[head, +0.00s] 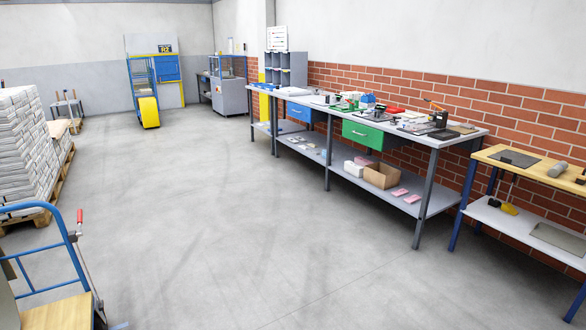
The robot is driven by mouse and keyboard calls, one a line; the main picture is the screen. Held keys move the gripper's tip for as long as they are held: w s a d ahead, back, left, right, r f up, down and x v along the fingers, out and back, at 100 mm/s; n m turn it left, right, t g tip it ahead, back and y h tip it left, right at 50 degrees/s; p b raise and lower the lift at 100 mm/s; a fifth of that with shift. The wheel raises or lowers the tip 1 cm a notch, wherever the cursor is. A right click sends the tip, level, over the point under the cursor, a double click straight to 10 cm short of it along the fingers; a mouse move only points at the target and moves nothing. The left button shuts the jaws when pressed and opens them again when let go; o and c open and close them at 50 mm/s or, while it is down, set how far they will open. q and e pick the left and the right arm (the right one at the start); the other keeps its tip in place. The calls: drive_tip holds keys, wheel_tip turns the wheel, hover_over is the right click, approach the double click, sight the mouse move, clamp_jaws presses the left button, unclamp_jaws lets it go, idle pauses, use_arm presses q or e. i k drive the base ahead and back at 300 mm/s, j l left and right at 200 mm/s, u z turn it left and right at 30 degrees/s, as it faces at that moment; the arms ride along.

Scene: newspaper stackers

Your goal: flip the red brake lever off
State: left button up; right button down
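A short red lever (80,217) stands upright at the upper corner of a blue tubular cart (64,232) at the lower left. A thin dark rod or cable runs down from near the lever along the cart's side. The cart has a wooden panel (62,314) low in its frame, and its lower part is cut off by the picture edge. I cannot tell from this distance which position the lever is set to. Neither of my grippers shows in the head view.
A long grey workbench (440,143) with tools and bins lines the brick wall at right, beside a wooden-topped bench (490,152). A blue-yellow machine (146,95) stands at the back. The middle floor (230,220) is clear.

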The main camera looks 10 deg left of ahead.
sight(79, 212)
drive_tip(key=i+j+u, duration=0.2)
drive_tip(key=i+u, duration=0.25)
drive_tip(key=i, duration=0.2)
drive_tip(key=i+u, duration=0.45)
drive_tip(key=i, duration=0.15)
drive_tip(key=i+l+u, duration=0.3)
drive_tip(key=i+u, duration=0.15)
drive_tip(key=i, duration=0.15)
drive_tip(key=i+u, duration=0.5)
drive_tip(key=i+l+u, duration=0.15)
drive_tip(key=i+u, duration=0.3)
drive_tip(key=i+l+u, duration=0.3)
drive_tip(key=u, duration=0.2)
drive_tip(key=i+l+u, duration=0.25)
drive_tip(key=i+u, duration=0.2)
drive_tip(key=i+l+u, duration=0.3)
drive_tip(key=u, duration=0.15)
drive_tip(key=l, duration=0.1)
